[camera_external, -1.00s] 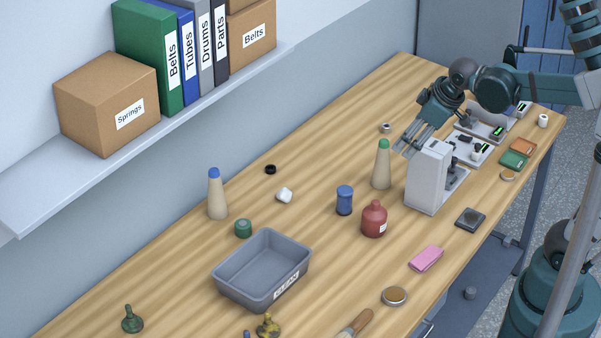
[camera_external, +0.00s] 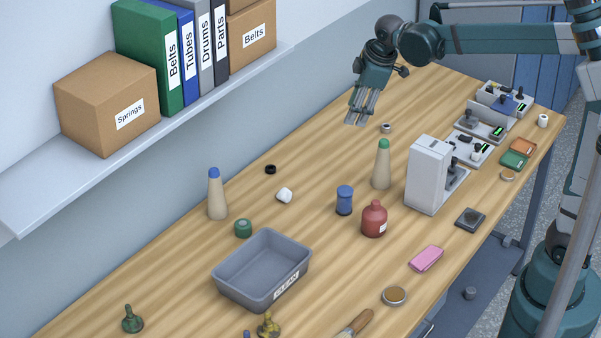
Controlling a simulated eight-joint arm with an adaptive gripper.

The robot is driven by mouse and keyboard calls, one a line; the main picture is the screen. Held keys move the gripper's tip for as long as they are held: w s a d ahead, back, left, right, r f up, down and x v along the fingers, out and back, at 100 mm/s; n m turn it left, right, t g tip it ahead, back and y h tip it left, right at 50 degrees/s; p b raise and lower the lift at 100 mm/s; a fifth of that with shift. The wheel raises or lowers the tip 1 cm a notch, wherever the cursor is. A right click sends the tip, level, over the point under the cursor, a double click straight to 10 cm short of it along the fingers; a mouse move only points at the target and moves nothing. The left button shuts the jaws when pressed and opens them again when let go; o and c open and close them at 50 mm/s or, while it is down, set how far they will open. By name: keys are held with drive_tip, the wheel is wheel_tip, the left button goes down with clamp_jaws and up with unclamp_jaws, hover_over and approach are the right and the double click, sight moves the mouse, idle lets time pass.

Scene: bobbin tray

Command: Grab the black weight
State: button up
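A small, round, black object (camera_external: 270,169), which looks like the black weight, lies on the wooden table near the wall side, behind the grey bin. My gripper (camera_external: 357,119) is in the air over the far part of the table, to the right of and beyond the black object. Its fingers point down, and nothing shows between them. They are too small here to tell how far apart they are. The gripper is well apart from the black object.
A cone with a green top (camera_external: 381,165), a cone with a blue top (camera_external: 217,195), a white piece (camera_external: 285,195) and a small metal ring (camera_external: 386,128) stand nearby. A grey bin (camera_external: 230,283) is nearer. A shelf (camera_external: 215,105) overhangs the wall side.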

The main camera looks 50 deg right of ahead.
drive_tip(key=w+d+f+n+g+p, duration=0.1)
drive_tip(key=w+f+n, duration=0.2)
drive_tip(key=w, duration=0.8)
drive_tip(key=n+g, duration=0.3)
drive_tip(key=n, duration=0.3)
hover_over(272, 169)
wheel_tip(272, 169, down, 23)
drive_tip(key=shift+s+a+p, duration=0.3)
drive_tip(key=shift+s+a, duration=0.1)
drive_tip(key=shift+f, duration=1.25)
drive_tip(key=shift+w+a+f, duration=0.1)
drive_tip(key=shift+f, duration=2.5)
